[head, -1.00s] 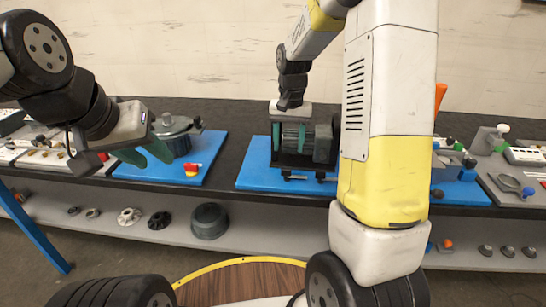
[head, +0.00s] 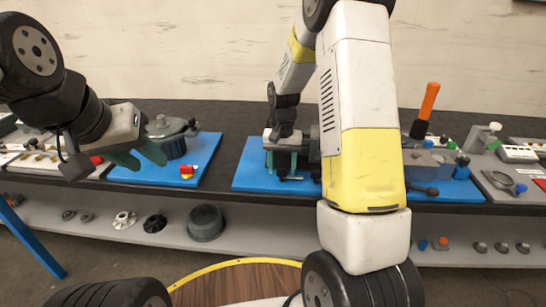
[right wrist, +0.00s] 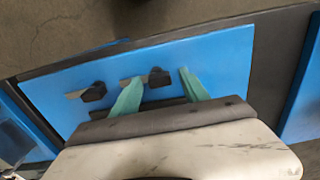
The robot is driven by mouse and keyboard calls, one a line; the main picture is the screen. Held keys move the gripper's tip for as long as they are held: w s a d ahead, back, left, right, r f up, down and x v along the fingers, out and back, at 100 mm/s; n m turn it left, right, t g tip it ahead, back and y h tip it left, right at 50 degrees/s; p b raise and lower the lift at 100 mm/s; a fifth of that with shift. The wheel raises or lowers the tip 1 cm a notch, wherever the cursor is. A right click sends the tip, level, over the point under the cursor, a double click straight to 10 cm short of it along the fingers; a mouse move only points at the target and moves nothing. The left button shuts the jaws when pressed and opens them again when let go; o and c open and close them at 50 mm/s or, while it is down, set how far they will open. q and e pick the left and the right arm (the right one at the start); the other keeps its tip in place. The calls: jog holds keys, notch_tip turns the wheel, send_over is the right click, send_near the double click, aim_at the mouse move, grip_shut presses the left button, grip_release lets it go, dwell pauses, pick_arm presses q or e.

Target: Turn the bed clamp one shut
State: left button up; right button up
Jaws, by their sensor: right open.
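Two black bed clamps sit on the front part of the blue board (right wrist: 215,60). In the right wrist view one black clamp (right wrist: 158,77) appears between my right gripper's green fingertips (right wrist: 160,76), and the other clamp (right wrist: 94,91) lies outside them to the left. I cannot tell which is clamp one, or whether the fingers touch it. In the head view my right gripper (head: 281,164) points down over the board's front, open; one clamp shows (head: 291,178) by its fingers. My left gripper (head: 140,158) is open and empty, in front of the left blue board.
An orange-handled lever (head: 426,100) stands to the right of my right arm. Loose round parts lie on the lower shelf (head: 260,228).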

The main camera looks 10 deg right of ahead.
grip_shut()
jog(key=n, duration=0.4)
jog(key=shift+s+n, duration=0.1)
jog(key=shift+n, duration=0.2)
jog(key=n, duration=0.4)
jog(key=shift+n, duration=0.3)
jog(key=n, duration=0.4)
jog(key=shift+s+d+n, duration=0.1)
jog(key=shift+s+n, duration=0.05)
jog(key=shift+n, duration=0.15)
jog(key=shift+d+r+n, duration=0.1)
jog(key=shift+n, duration=2)
